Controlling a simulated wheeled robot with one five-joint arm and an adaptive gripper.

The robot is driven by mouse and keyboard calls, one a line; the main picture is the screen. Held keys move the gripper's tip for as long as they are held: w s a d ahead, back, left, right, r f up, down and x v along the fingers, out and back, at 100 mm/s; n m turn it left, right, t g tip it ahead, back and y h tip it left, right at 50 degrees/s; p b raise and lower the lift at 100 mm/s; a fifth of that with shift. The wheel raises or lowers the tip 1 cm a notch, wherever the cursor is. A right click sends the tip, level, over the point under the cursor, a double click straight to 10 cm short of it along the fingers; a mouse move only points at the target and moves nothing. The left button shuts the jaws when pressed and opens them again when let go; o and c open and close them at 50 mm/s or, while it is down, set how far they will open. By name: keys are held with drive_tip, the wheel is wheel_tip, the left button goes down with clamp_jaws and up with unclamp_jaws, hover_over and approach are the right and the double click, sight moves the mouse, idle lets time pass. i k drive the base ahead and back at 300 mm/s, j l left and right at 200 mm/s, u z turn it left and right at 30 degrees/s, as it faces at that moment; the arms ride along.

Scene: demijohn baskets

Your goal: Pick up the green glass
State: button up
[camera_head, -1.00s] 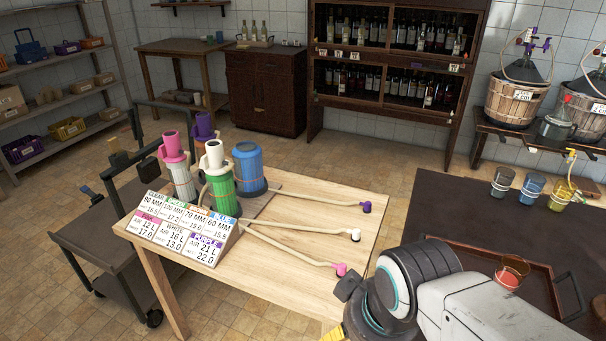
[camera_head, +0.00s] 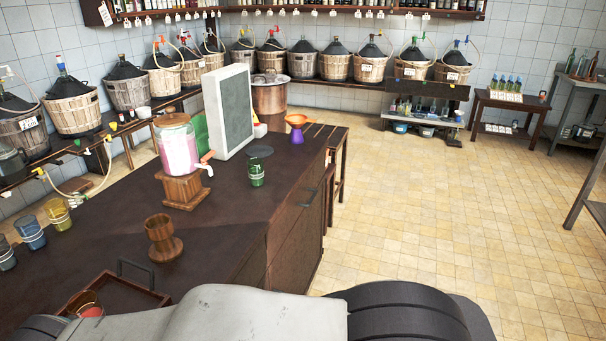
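A green glass (camera_head: 257,172) stands upright on the dark counter, near its right edge, to the right of the drink dispenser. It has pale bands around it. My arm shows as grey and black links along the bottom of the view. My gripper is not visible, so I cannot see whether it is open or shut. Nothing hides the green glass.
On the counter (camera_head: 110,215) stand a dispenser of pink liquid (camera_head: 178,150), a wooden goblet (camera_head: 162,240), a grey board (camera_head: 229,112), an orange-and-purple funnel (camera_head: 297,127), and a tray (camera_head: 132,294) with a red glass (camera_head: 86,304). The tiled floor to the right is clear.

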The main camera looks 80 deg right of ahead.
sight(256, 173)
drive_tip(key=z, duration=2.5)
